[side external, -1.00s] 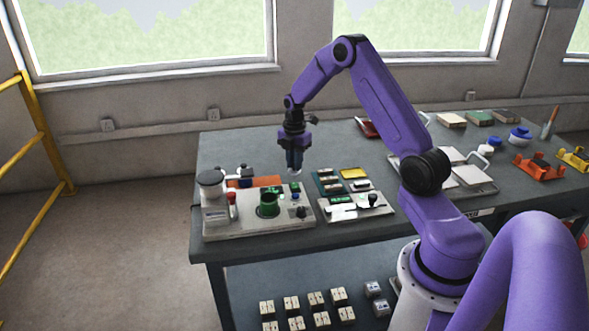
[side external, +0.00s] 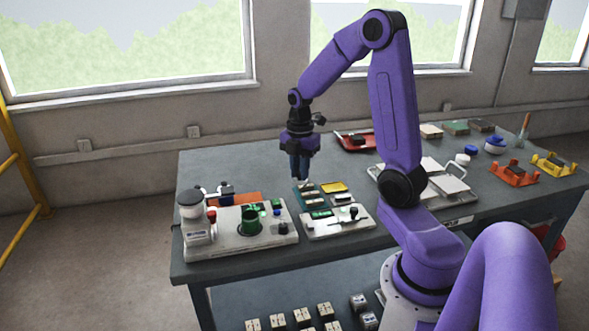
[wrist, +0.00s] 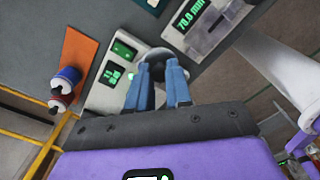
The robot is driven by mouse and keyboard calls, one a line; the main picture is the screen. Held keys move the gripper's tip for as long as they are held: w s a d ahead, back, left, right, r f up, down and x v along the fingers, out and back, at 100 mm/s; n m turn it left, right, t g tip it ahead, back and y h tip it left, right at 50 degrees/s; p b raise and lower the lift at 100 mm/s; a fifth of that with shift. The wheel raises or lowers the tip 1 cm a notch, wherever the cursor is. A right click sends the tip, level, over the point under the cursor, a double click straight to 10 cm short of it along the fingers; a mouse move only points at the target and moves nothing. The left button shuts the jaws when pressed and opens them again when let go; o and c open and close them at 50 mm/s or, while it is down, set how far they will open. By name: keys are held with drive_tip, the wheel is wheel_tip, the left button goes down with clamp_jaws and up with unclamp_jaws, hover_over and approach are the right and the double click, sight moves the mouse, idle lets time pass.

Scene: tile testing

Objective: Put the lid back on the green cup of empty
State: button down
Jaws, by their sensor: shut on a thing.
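The green cup (side external: 251,222) stands open-topped on the pale machine base (side external: 215,243) at the left of the table in the side view. My gripper (side external: 302,180) points down in the air, to the right of the cup and higher, over the area behind the small trays. In the wrist view its blue fingers (wrist: 162,85) are shut on a grey rounded piece (wrist: 157,57), apparently the lid, mostly hidden by the fingers. I cannot make out the green cup in the wrist view.
A teal tray (side external: 304,189) and a yellow tile (side external: 334,187) lie near my gripper. A caliper with a lit display (wrist: 190,14) shows in the wrist view. An orange mat (wrist: 75,58) bears two small bottles. A red tray (side external: 352,143) lies farther back.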

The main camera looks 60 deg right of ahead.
drive_tip(key=w+a+r+n, duration=0.2)
drive_tip(key=w+a+n, duration=0.45)
drive_tip(key=a, duration=0.75)
drive_tip(key=shift+w+d+f, duration=0.1)
drive_tip(key=shift+w+f, duration=0.1)
drive_tip(key=shift+f, duration=1.5)
drive_tip(key=shift+w+d+f, duration=0.1)
drive_tip(key=shift+w+f, duration=0.1)
drive_tip(key=shift+f, duration=1.45)
drive_tip(key=shift+f, duration=0.15)
drive_tip(key=shift+c, duration=2.4)
unclamp_jaws()
drive_tip(key=shift+a, duration=0.1)
wheel_tip(320, 180, up, 7)
